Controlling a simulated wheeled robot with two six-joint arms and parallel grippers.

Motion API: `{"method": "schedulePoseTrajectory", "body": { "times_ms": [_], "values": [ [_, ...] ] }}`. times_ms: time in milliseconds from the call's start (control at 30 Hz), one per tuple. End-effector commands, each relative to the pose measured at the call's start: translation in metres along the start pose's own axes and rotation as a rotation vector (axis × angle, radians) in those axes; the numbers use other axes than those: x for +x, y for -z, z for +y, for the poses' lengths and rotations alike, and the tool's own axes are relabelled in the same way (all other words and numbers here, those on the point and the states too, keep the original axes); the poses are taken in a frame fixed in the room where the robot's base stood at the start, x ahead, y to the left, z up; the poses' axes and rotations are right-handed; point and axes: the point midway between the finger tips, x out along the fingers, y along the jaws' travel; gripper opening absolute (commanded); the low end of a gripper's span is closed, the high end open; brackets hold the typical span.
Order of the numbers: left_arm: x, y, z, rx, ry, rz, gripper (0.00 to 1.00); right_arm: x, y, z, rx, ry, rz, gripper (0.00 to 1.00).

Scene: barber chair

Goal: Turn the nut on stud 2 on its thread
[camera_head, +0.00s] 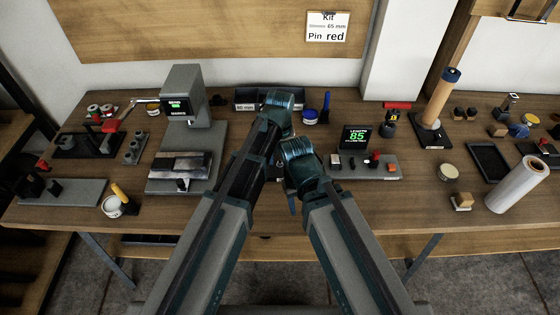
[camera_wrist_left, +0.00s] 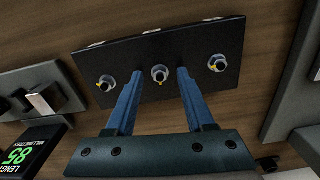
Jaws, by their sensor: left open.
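A dark plate (camera_wrist_left: 200,40) with three studs in a row shows in the left wrist view. Each stud has a metal nut with a small yellow mark. The middle nut (camera_wrist_left: 160,75) lies between the fingertips of my left gripper (camera_wrist_left: 159,78), which is open with a gap on both sides of the nut. I cannot tell how far the tips are above the plate. The left nut (camera_wrist_left: 106,82) and right nut (camera_wrist_left: 218,63) are outside the fingers. No stud number is readable. In the head view my arms hide most of the plate, and my right gripper is largely hidden below its wrist.
A length gauge display (camera_head: 356,138) reading 85 stands right of my arms on a grey base. A bend station (camera_head: 185,95) stands left. A white roll (camera_head: 517,184), a black tray (camera_head: 489,162) and a tall brown cylinder (camera_head: 437,98) stand right. The front table strip is mostly clear.

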Motion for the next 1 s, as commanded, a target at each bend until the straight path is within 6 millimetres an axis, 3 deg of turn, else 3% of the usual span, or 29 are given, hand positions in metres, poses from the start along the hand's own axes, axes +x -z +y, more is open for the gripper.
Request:
{"method": "schedulePoseTrajectory", "body": {
  "times_ms": [100, 400, 767, 1000],
  "values": [
    [-0.0007, 0.0000, 0.0000, 0.000, 0.000, 0.000, 0.54, -0.0007, -0.0001, 0.0001, 0.000, 0.000, 0.000, 0.50],
    [-0.0007, 0.0000, 0.0000, 0.000, 0.000, 0.000, 0.00, -0.0007, 0.0000, 0.0001, 0.000, 0.000, 0.000, 0.50],
    [-0.0006, 0.0000, 0.0000, 0.012, 0.000, 0.000, 0.00, -0.0006, 0.0000, 0.0000, 0.000, 0.000, 0.000, 0.50],
    [-0.0006, 0.0000, 0.0000, 0.116, 0.000, 0.000, 0.00, -0.0006, 0.0000, 0.0000, 0.000, 0.000, 0.000, 0.50]
  ]
}}
